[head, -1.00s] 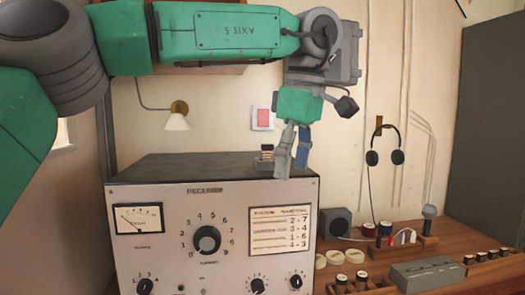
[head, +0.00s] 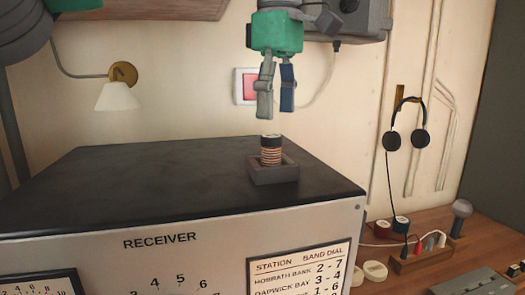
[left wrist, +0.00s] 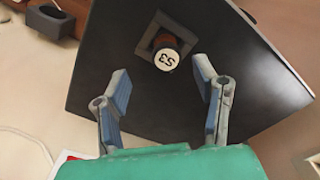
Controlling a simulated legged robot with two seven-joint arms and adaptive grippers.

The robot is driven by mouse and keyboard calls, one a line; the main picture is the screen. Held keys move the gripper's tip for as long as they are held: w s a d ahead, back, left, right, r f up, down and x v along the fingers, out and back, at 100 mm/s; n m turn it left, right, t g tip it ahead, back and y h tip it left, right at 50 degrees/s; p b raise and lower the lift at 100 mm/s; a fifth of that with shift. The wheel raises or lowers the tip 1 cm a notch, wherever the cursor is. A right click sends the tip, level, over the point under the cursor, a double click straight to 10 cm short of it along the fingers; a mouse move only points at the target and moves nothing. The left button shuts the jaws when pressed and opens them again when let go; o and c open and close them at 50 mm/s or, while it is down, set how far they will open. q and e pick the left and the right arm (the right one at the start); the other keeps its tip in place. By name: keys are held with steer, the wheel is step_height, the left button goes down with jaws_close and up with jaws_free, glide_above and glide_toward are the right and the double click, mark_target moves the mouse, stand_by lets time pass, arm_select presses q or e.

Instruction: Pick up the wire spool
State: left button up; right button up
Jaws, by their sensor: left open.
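The wire spool (head: 271,152) stands upright in a small square grey holder (head: 273,178) on top of the receiver (head: 110,180). It has a dark top and reddish-brown and pale bands. In the left wrist view the spool (left wrist: 167,58) shows a white end with a label that looks like "S3", inside the square holder (left wrist: 147,42). My left gripper (head: 276,112) is open and empty, pointing down above the spool with a gap between. In the left wrist view its fingers are spread, with the spool just beyond the tips. My right gripper is not in view.
A wall lamp (head: 118,95) is at the left, and a red switch (head: 249,87) is on the wall behind the gripper. Headphones (head: 405,138) hang at the right. The wooden desk (head: 435,222) holds a plug rack (head: 420,260). The rest of the receiver top is clear.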

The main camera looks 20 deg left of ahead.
mark_target(271, 135)
arm_select(q)
steer(key=d+f, duration=0.2)
steer(key=f, duration=0.1)
steer(key=shift+s+f, duration=0.1)
steer(key=shift+f, duration=0.05)
steer(key=a+f, duration=0.2)
steer(key=a, duration=0.1)
steer(key=a+f, duration=0.1)
steer(key=a, duration=0.1)
steer(key=shift+s+a+f, duration=0.15)
steer(key=shift+a+f, duration=0.05)
steer(key=shift+f, duration=0.15)
steer(key=shift+a, duration=0.15)
steer(key=d, duration=0.5)
steer(key=shift+s+r, duration=0.15)
steer(key=shift+r, duration=0.1)
jaws_close()
steer(key=shift+a, duration=1.05)
steer(key=r, duration=0.5)
steer(key=r+p, duration=0.1)
steer(key=r, duration=0.3)
steer(key=shift+w+a+r, duration=0.1)
steer(key=shift+w+r, duration=0.1)
steer(key=shift+r, duration=0.15)
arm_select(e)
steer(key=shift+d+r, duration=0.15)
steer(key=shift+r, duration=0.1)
